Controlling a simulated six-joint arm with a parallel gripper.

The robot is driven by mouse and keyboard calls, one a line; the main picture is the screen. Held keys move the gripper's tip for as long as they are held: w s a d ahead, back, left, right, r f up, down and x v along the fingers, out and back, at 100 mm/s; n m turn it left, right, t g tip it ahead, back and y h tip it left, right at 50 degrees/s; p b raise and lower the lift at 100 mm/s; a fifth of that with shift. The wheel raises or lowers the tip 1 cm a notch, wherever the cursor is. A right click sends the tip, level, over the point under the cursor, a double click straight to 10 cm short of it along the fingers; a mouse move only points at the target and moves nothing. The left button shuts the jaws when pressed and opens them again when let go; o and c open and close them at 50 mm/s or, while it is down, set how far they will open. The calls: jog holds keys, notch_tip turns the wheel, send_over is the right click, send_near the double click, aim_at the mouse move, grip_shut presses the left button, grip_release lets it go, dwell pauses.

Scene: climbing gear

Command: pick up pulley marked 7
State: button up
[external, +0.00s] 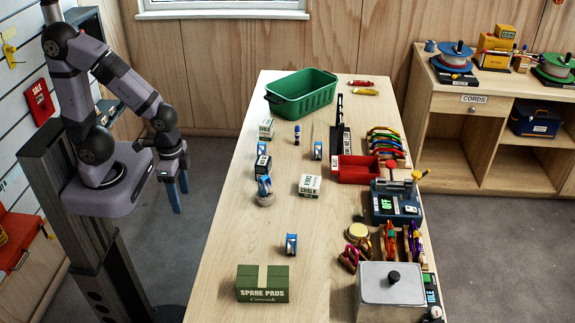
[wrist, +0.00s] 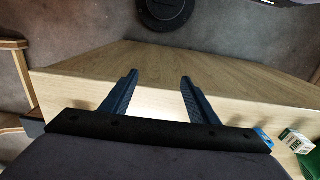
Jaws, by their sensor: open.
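Several small blue pulleys stand on the wooden table in the external view. One pulley (external: 291,244) stands alone toward the near end. Another pulley (external: 264,186) sits on a round base near the left edge, a third pulley (external: 318,150) is farther right, and one more (external: 261,148) is by the left edge. Their numbers are too small to read, so I cannot tell which is marked 7. My gripper (external: 179,191) is open and empty, left of the table and apart from it. In the wrist view its two fingers (wrist: 158,95) are spread; part of a blue object (wrist: 263,137) shows at lower right.
A green basket (external: 302,94) stands at the table's far end. Chalk boxes (external: 309,185) lie among the pulleys. A green spare pads box (external: 263,284) is at the near end. A red tray (external: 356,169), a blue machine (external: 395,202) and a metal box (external: 390,291) line the right side.

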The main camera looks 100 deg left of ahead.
notch_tip(320, 180, up, 5)
jog(key=w+a+f+n+t+h+b, duration=0.1)
jog(key=w+a+n+t+b, duration=0.15)
jog(key=w+n, duration=0.45)
jog(key=w+a+n+t+h+b, duration=0.1)
jog(key=w+a+n+b, duration=0.15)
jog(key=w+n, duration=0.45)
jog(key=w+a+f+n+t+h+b, duration=0.1)
jog(key=w+a+n+t+h+b, duration=0.2)
jog(key=w, duration=0.7)
jog(key=n+t+y+b, duration=0.6)
jog(key=n+t+b, duration=0.15)
jog(key=n, duration=1.25)
send_over(318, 149)
jog(key=s+a, duration=0.1)
jog(key=s, duration=0.2)
notch_tip(318, 149, down, 3)
jog(key=shift+g, duration=0.3)
jog(key=shift+w+a+f, duration=0.1)
jog(key=shift+f, duration=1.25)
jog(key=shift+a+f, duration=0.1)
jog(key=shift+f, duration=1.25)
jog(key=f, duration=0.1)
jog(key=w+f+p, duration=0.1)
jog(key=f, duration=0.1)
jog(key=shift+w, duration=0.15)
jog(key=shift+p+x, duration=0.5)
jog(key=shift+x, duration=0.35)
